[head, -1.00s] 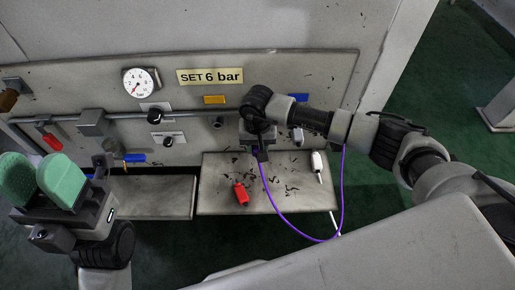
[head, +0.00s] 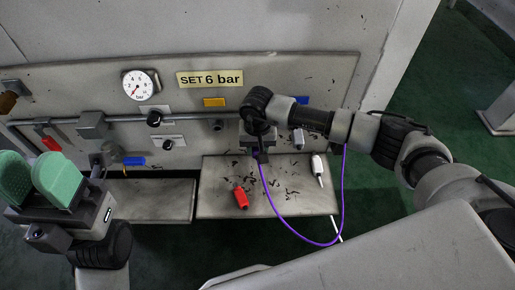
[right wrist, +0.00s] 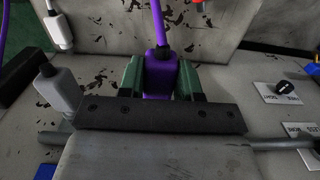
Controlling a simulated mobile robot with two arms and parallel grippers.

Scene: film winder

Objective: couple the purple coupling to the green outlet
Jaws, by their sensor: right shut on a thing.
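The purple coupling (right wrist: 160,75) is between the green-padded fingers of my right gripper (right wrist: 160,78), which is shut on it. Its purple hose (head: 337,205) loops down over the right shelf and back up toward my right arm. In the head view my right gripper (head: 258,153) is close to the panel, between the yellow and blue labels. I cannot make out the green outlet; my right gripper and arm cover that stretch of panel. Whether the coupling touches an outlet is hidden. My left gripper (head: 37,178) is open and empty at the far left.
The right shelf (head: 222,198) holds a red connector (head: 241,197) and a white connector (head: 317,165). A fitting (head: 217,125) sits under the yellow label (head: 214,102), another (head: 298,138) under the blue label (head: 299,99). A gauge (head: 141,85) and knobs are to the left.

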